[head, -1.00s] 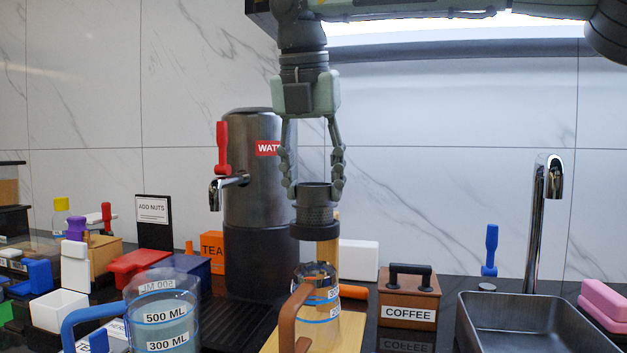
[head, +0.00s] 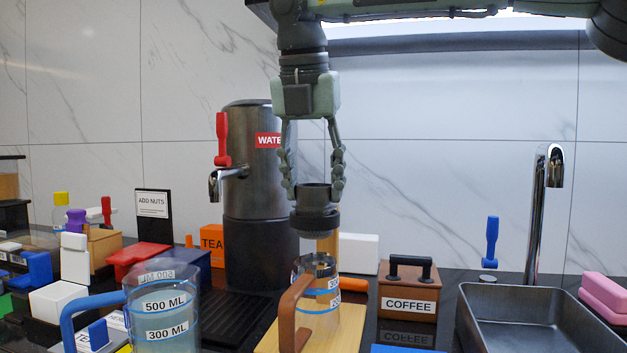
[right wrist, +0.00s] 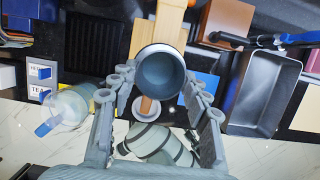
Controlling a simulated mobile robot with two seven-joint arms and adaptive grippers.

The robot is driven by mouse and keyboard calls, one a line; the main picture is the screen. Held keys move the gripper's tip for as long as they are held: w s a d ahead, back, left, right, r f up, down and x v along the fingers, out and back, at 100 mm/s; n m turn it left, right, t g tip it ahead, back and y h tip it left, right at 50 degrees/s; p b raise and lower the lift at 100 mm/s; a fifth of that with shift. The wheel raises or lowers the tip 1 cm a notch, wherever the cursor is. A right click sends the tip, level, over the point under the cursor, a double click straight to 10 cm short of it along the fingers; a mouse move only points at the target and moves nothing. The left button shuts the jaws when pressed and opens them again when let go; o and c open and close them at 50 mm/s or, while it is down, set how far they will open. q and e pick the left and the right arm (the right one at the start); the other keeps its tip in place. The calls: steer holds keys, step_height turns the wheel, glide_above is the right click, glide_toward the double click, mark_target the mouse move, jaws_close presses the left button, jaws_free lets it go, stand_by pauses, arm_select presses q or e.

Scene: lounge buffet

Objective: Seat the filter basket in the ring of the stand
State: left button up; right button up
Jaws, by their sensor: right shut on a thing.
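The filter basket (head: 314,194) is a dark metal cup, upright, between the fingers of my right gripper (head: 313,192). The right wrist view shows its open top and empty inside (right wrist: 160,76), with a finger on each side. The stand has a dark ring (head: 315,224), a wooden post (head: 327,244) and a wooden base (head: 351,330). The basket's lower part is hidden in the ring and its upper part stands above the rim. I cannot tell whether it rests fully.
A glass jug with a brown handle (head: 295,312) stands under the ring. The water urn (head: 260,195) is close behind on the left. A larger measuring jug (head: 162,318) is front left. The coffee box (head: 408,292) and sink (head: 530,315) are to the right.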

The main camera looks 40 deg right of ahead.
steer(key=shift+f, duration=0.4)
steer(key=o, duration=1.5)
steer(key=shift+r, duration=0.1)
steer(key=v, duration=0.7)
steer(key=shift+r, duration=0.15)
